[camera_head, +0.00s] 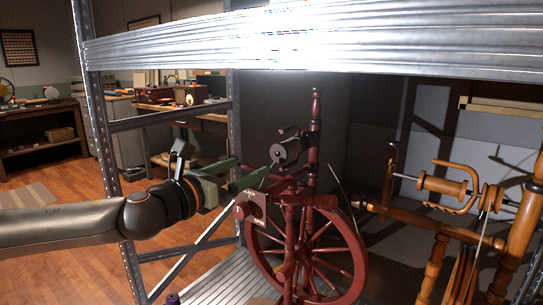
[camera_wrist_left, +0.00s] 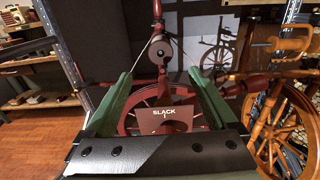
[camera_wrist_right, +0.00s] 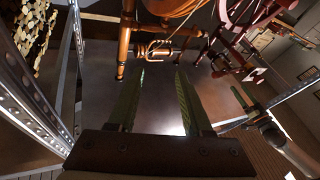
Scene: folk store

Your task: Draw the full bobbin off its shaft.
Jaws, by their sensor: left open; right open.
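A dark bobbin with a round end (camera_head: 287,150) sits on the red spinning wheel (camera_head: 313,165), below the top of its upright post. It also shows in the left wrist view (camera_wrist_left: 160,50), end-on, beyond the fingertips. I cannot tell how full it is. My left gripper (camera_head: 246,172) is open and empty, with its green fingers pointing toward the red wheel, left of and slightly below the bobbin, apart from it. My right gripper (camera_wrist_right: 160,72) is open and empty, outside the head view. Its fingers point toward the orange wooden wheel's flyer (camera_wrist_right: 155,48).
A plate reading SLACK or BLACK (camera_wrist_left: 165,117) is on the red wheel's front. The orange wheel (camera_head: 440,235) with its own bobbin (camera_head: 445,187) stands at right. A metal shelf beam (camera_head: 300,45) crosses above, and a metal post (camera_head: 100,130) stands left. A dark spool (camera_head: 172,299) lies low.

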